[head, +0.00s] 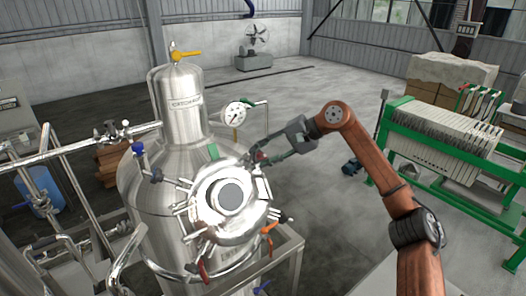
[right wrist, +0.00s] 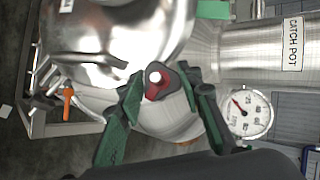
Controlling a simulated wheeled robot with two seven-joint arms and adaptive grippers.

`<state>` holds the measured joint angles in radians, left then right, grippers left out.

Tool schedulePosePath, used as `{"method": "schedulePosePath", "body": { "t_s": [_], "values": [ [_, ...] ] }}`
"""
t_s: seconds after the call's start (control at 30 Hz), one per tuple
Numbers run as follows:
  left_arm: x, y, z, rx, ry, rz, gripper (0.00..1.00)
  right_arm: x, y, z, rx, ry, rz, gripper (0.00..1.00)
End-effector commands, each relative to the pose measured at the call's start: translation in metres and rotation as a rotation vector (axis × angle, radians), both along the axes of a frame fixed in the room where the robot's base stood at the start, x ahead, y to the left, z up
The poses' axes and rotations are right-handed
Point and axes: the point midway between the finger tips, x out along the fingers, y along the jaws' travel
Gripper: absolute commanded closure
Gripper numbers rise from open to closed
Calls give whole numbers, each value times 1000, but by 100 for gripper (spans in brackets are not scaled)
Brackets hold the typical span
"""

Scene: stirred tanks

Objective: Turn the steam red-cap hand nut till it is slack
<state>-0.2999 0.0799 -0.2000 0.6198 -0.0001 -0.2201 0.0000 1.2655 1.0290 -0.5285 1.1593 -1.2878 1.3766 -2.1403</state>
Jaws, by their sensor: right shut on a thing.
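The red-cap hand nut (right wrist: 158,82) shows in the right wrist view as a dark red knob with a pale round end, at the rim of the steel tank lid (right wrist: 110,40). My right gripper (right wrist: 162,84) has its green fingers on either side of the nut and is shut on it. In the head view my right gripper (head: 256,157) is at the upper right edge of the round lid (head: 232,222), and the nut cannot be made out there. My left gripper is not in view.
A pressure gauge (head: 236,113) stands just behind my right gripper, beside the steel catch pot (head: 182,95). Other clamps ring the lid, with an orange handle (head: 269,228) and a red handle (head: 203,271). A green-framed filter press (head: 440,130) stands at right. Open floor lies between.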

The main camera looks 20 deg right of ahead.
Motion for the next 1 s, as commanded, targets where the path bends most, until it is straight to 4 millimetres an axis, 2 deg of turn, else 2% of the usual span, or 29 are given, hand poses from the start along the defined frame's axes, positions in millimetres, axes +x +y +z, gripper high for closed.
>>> {"method": "schedulePosePath", "body": {
  "t_s": [0.53,0.57,0.8,1.0],
  "values": [
    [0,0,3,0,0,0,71,1,-1,-1,-23,-8,11,91],
    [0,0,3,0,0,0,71,1,-1,-1,-23,-8,11,66],
    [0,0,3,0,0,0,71,1,0,0,-22,-8,12,50],
    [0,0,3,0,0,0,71,0,0,0,-21,-8,13,49]
  ]
}}
